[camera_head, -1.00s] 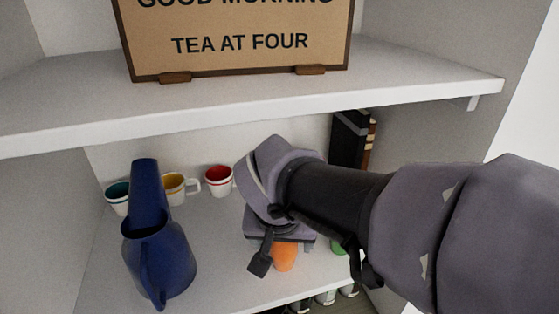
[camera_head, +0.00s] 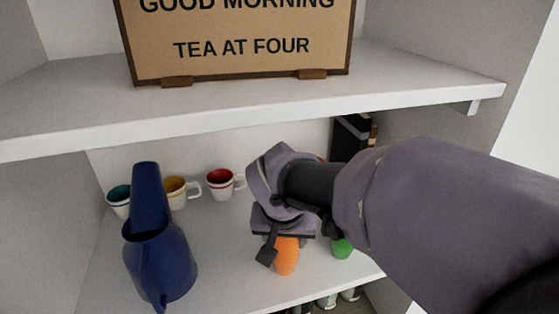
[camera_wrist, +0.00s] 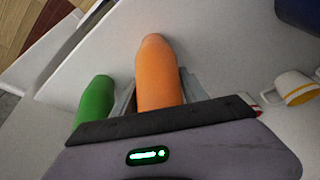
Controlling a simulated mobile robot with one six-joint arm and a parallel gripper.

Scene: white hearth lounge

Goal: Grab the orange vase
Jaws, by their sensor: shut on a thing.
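The orange vase (camera_head: 286,256) stands on the lower white shelf, below my gripper in the head view. Its body also shows in the wrist view (camera_wrist: 158,75), between the jaws. My gripper (camera_wrist: 158,95) is shut on the orange vase. In the head view my gripper (camera_head: 284,236) covers the upper part of the vase. I cannot tell whether the vase's base touches the shelf.
A green vase (camera_head: 342,248) stands close to the right; it is also near the jaws in the wrist view (camera_wrist: 95,98). A blue jug (camera_head: 160,262) is at left. Teal, yellow and red cups (camera_head: 219,183) stand behind. The upper shelf (camera_head: 300,112) overhangs my arm.

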